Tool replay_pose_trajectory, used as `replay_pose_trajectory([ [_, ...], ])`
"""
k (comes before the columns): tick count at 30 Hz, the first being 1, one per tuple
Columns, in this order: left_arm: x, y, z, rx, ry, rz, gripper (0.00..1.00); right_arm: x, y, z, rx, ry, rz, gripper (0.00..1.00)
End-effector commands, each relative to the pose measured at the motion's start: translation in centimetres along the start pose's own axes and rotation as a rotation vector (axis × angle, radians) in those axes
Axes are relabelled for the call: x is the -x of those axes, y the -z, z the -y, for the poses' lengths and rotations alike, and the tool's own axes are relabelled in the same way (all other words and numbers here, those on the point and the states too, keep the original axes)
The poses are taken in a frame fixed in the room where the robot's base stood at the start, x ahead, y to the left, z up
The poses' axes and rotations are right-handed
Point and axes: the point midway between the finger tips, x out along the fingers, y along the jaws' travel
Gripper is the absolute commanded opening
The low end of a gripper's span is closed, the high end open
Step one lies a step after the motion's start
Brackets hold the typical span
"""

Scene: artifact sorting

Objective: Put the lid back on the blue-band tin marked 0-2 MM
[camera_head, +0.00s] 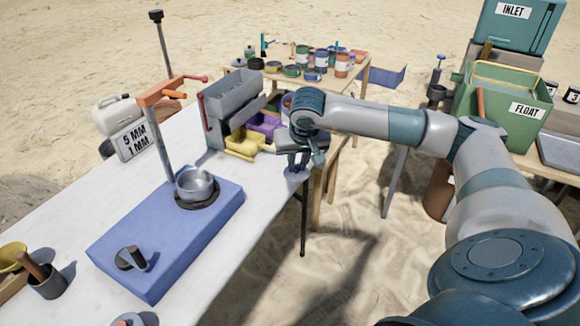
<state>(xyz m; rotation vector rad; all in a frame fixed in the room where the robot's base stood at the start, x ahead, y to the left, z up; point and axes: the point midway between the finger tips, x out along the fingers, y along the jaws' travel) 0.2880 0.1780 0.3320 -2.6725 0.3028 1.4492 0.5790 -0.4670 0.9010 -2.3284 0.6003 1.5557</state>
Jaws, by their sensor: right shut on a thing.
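My right arm reaches in from the right, and its gripper (298,165) points down at the right edge of the white table (185,275). It is shut on a small bluish thing (296,172) that the fingers mostly hide; I cannot tell whether this is a lid or a tin. Several small tins stand on the far wooden table, among them a low blue one (313,75). They are too small for me to read any marking, so I cannot pick out the 0-2 MM tin. My left gripper is not in view.
A blue stand (170,235) with a metal pan (197,185) sits on the white table. Yellow (243,145) and purple (266,123) trays lie beside a grey hopper (230,95), close left of my right gripper. A green FLOAT bin (515,112) stands at right.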

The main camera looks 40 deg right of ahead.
Motion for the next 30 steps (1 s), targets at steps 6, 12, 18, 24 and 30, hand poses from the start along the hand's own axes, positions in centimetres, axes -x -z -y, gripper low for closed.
replay_pose_trajectory([
  [6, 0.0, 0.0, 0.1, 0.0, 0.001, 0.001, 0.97, 0.1, 0.0, 0.0, 0.0, 0.001, 0.0, 0.0],
  [12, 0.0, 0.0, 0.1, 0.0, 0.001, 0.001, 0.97, 0.1, 0.0, 0.0, 0.0, 0.001, 0.0, 0.0],
  [18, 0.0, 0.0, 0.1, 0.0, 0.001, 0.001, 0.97, -0.1, -0.2, 0.3, 0.006, 0.002, 0.001, 0.0],
  [24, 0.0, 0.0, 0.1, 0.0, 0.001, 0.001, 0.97, -0.9, -2.3, 2.8, 0.063, 0.016, 0.008, 0.0],
  [30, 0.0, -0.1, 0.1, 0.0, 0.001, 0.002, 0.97, -2.0, -7.2, 8.1, 0.185, 0.051, 0.017, 0.0],
])
